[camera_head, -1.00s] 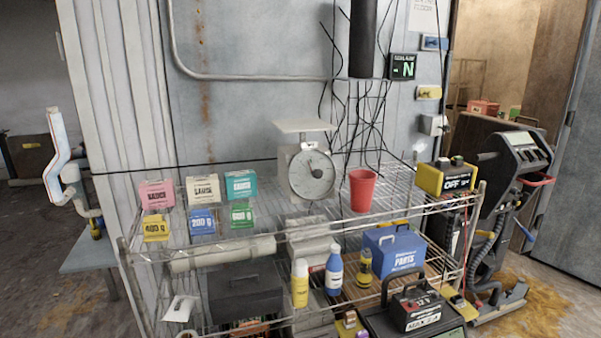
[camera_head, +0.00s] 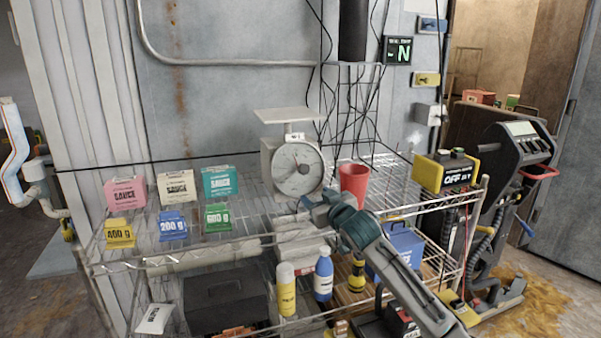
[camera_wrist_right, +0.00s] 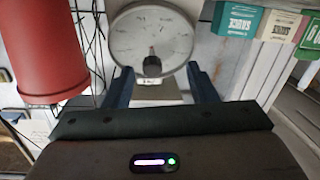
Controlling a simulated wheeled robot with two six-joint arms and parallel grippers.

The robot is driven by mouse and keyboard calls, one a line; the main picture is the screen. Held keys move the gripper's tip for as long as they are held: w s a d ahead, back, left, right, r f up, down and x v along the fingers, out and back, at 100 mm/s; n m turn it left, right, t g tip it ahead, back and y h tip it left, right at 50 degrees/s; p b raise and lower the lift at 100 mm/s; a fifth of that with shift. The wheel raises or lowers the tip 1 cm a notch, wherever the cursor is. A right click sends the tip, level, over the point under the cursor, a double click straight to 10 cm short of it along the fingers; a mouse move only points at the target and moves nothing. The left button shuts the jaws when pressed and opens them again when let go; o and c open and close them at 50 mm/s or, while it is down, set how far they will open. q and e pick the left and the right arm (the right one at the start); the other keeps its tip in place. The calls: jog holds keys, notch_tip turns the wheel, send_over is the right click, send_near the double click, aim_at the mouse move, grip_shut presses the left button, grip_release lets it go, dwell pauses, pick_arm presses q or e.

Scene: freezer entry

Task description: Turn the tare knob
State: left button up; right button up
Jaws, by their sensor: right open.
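The white dial scale (camera_head: 297,168) with a flat pan on top stands on the upper wire shelf. In the right wrist view its round dial (camera_wrist_right: 150,28) appears upside down, with a small dark knob (camera_wrist_right: 153,65) in front of it. My right gripper (camera_head: 311,201) reaches in from the lower right, just in front of the scale's lower part. In its wrist view the two dark blue fingers (camera_wrist_right: 164,82) are spread apart on either side of the knob, with nothing between them. Whether they touch the scale cannot be told. My left gripper is not in view.
A red cup (camera_head: 353,184) stands close right of the scale, near my right arm. Sauce boxes (camera_head: 176,186) and coloured weight blocks (camera_head: 172,226) stand to the left. A yellow-black device (camera_head: 445,172) sits at the shelf's right end. Bottles (camera_head: 323,275) stand below.

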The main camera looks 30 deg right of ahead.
aim_at(305, 171)
jog(key=shift+t, duration=0.4)
jog(key=w+d+r, duration=0.1)
jog(key=w, duration=0.2)
jog(key=w+d+r+p, duration=0.1)
jog(key=w, duration=0.3)
jog(key=w+r+p, duration=0.1)
jog(key=w, duration=0.3)
jog(key=shift+w+d+r, duration=0.2)
jog(key=shift+d+r, duration=0.05)
jog(key=shift+d, duration=0.15)
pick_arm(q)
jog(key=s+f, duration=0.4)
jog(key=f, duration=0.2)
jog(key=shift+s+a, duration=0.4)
pick_arm(e)
jog(key=c, duration=1)
